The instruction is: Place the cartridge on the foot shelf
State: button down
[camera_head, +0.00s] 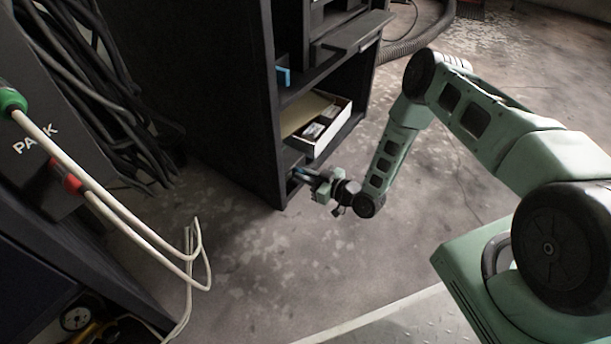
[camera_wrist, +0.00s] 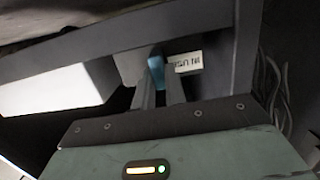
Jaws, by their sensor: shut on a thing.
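My gripper (camera_head: 304,175) reaches into the low opening at the bottom of the black cabinet (camera_head: 262,120). In the wrist view, my gripper (camera_wrist: 158,75) is shut on a small blue cartridge (camera_wrist: 156,66), held between the fingertips. In the head view, only a bit of blue shows at the fingers, so the cartridge is mostly hidden there. The foot shelf (camera_head: 291,158) is the lowest bay, below the open drawer, and its inside is dark. I cannot tell whether the cartridge touches the shelf. A white printed label (camera_wrist: 188,62) shows just beside the cartridge in the wrist view.
Another blue piece (camera_head: 283,77) sits on a higher shelf. White cables (camera_head: 150,225) hang at the left, and a ribbed hose (camera_head: 420,42) lies behind. The floor in front is clear.

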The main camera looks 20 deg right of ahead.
jog(key=c, duration=1.5)
grip_release()
jog(key=shift+o, duration=0.2)
jog(key=p+v, duration=0.6)
jog(key=v, duration=0.6)
jog(key=shift+w+r, duration=0.1)
